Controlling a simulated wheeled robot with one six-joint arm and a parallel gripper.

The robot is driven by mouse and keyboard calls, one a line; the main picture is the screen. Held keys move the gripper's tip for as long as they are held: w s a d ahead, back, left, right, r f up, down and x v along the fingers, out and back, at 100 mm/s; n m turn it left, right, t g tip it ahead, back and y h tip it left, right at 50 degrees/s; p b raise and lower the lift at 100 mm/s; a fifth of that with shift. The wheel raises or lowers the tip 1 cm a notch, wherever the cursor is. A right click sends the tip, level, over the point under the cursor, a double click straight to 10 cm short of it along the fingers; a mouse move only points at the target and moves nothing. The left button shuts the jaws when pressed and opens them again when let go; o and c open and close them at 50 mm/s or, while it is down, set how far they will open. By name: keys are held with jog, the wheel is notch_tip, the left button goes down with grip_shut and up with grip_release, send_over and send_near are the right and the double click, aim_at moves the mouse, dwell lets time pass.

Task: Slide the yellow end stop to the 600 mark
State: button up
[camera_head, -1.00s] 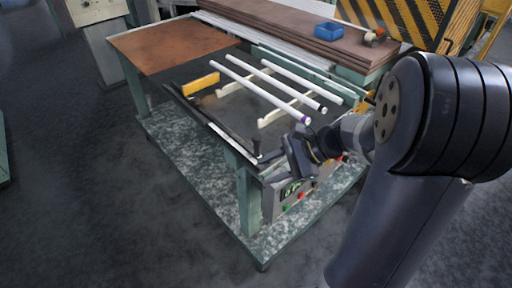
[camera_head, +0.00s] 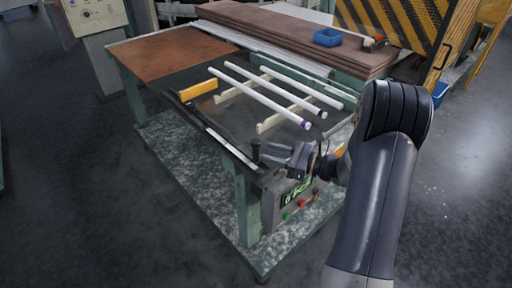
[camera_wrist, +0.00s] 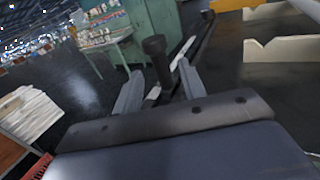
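The yellow end stop (camera_head: 198,90) is a long yellow block at the far left of the tubes, beside a dark rail (camera_head: 210,133) with a pale scale strip. Its marks are too small to read. A yellow piece (camera_wrist: 228,5) shows at the top of the wrist view. A black upright knob (camera_head: 256,150) stands at the rail's near end. My gripper (camera_head: 267,152) is open beside the knob, far from the yellow block. In the wrist view the knob (camera_wrist: 156,58) appears between the two spread fingers; whether they touch it I cannot tell.
Several white tubes (camera_head: 268,96) lie across notched supports (camera_head: 276,121). A control box with coloured buttons (camera_head: 298,198) is below my gripper. A brown board (camera_head: 165,54) covers the table's far left.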

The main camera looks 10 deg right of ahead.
aim_at(256, 149)
jog(key=shift+p+x, duration=0.4)
jog(key=shift+x, duration=2.35)
jog(key=shift+c, duration=0.3)
grip_shut()
